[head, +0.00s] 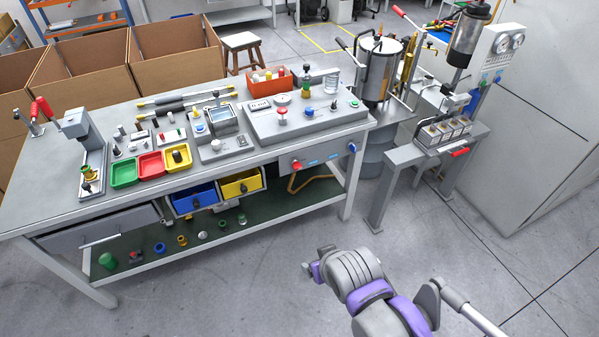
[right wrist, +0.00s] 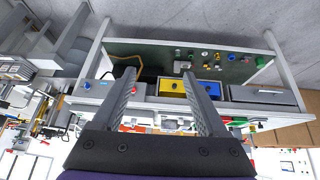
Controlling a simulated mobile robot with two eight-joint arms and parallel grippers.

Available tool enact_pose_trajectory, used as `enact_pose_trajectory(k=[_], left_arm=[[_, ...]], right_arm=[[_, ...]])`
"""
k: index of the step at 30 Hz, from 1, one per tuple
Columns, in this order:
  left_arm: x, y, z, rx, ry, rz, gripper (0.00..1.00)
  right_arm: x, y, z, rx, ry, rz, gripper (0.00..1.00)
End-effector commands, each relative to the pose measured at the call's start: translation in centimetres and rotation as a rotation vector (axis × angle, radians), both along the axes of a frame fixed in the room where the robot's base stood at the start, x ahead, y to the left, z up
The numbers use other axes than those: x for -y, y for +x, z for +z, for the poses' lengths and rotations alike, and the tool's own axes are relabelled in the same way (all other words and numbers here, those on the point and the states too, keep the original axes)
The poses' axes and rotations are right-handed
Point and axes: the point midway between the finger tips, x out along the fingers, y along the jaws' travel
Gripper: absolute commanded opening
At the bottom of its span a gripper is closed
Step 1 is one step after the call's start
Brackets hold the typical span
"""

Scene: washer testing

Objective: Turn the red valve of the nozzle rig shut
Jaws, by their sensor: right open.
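In the head view a red knob (head: 297,166) is on the bench's front panel, with a blue knob (head: 352,147) at the panel's right end. Another red knob (head: 282,112) stands on the grey test unit on the bench top. A tall stand with gauges (head: 508,42) at the right has a red handle (head: 459,152) low on its front. I cannot tell for certain which is the nozzle rig's valve. My right gripper is open and empty in the right wrist view (right wrist: 160,76), facing the bench front, apart from it. My left gripper is out of view.
The bench (head: 50,190) holds green, red and yellow trays. Blue and yellow drawers (head: 241,184) hang below, above a green lower shelf (head: 205,245). A steel tank (head: 378,70) stands right of the bench, and a grey cabinet (head: 545,110) at far right. The floor in front is clear.

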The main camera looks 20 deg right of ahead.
Motion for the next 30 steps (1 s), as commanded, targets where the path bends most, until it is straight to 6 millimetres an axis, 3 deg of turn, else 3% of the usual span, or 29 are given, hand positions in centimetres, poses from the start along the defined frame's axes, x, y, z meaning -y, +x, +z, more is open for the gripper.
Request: enact_pose_trajectory(k=[1,3,11,14,18,24,30], left_arm=[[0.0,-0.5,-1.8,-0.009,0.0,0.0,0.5],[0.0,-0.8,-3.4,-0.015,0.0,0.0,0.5],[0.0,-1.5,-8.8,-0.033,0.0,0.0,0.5],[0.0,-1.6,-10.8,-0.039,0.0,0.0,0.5],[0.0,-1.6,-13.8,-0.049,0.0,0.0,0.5],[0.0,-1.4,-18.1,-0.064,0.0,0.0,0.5],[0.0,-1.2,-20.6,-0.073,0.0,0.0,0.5]], right_arm=[[1.1,2.1,-0.9,0.042,-0.019,-0.036,0.76],[2.9,5.6,-1.2,0.126,-0.048,-0.086,0.76],[9.4,19.0,-2.8,0.474,-0.124,-0.199,0.76],[11.4,23.5,-4.3,0.6,-0.134,-0.202,0.76],[13.7,29.1,-7.8,0.761,-0.127,-0.169,0.76],[15.8,34.7,-15.3,0.931,-0.083,-0.062,0.76],[16.3,36.9,-21.5,1.006,-0.026,0.041,0.76]])
